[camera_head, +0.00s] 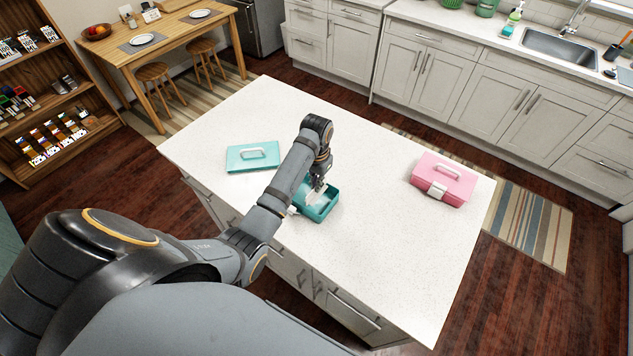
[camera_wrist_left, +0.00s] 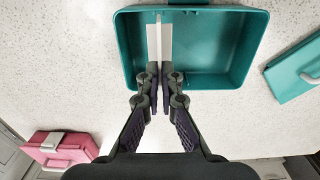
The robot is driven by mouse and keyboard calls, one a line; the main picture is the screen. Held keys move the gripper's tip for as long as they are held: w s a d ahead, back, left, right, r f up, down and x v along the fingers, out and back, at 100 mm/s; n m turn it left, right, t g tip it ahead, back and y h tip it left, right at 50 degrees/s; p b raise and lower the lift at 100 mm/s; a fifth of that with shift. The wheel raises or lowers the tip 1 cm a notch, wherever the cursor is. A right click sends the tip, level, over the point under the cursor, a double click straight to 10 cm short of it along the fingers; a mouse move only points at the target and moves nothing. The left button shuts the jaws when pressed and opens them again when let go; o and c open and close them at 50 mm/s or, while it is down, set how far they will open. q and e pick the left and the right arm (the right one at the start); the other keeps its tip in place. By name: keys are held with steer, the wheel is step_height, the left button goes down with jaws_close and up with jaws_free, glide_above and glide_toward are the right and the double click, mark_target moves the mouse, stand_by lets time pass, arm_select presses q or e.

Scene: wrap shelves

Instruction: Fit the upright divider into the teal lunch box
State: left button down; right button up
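The open teal lunch box (camera_head: 324,214) stands on the counter under my left arm; its rim shows in the left wrist view (camera_wrist_left: 258,40). My left gripper (camera_head: 318,186) points down over it. In the left wrist view, the gripper's fingers (camera_wrist_left: 159,78) are closed on the pale upright divider (camera_wrist_left: 153,42). The divider is seen edge-on, over the left part of the box interior, near the far wall. Whether it touches the floor of the box cannot be told. The teal lid (camera_head: 240,159) lies apart on the counter. My right gripper is not in view.
A closed pink lunch box (camera_head: 443,180) stands on the right side of the white island counter (camera_head: 385,250). The counter between the two boxes is clear. The teal box is near the counter's front edge. Kitchen cabinets and a dining table are farther back.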

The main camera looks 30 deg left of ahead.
mark_target(316, 194)
arm_select(q)
steer(key=shift+p, duration=0.3)
stand_by(0.4)
stand_by(0.6)
steer(key=shift+f+b, duration=0.6)
steer(key=shift+f, duration=0.8)
steer(key=shift+f+b, duration=0.6)
steer(key=shift+f, duration=0.85)
steer(key=c, duration=1.4)
jaws_free()
steer(key=shift+c, duration=0.2)
step_height(316, 194, up, 8)
steer(key=shift+f, duration=0.2)
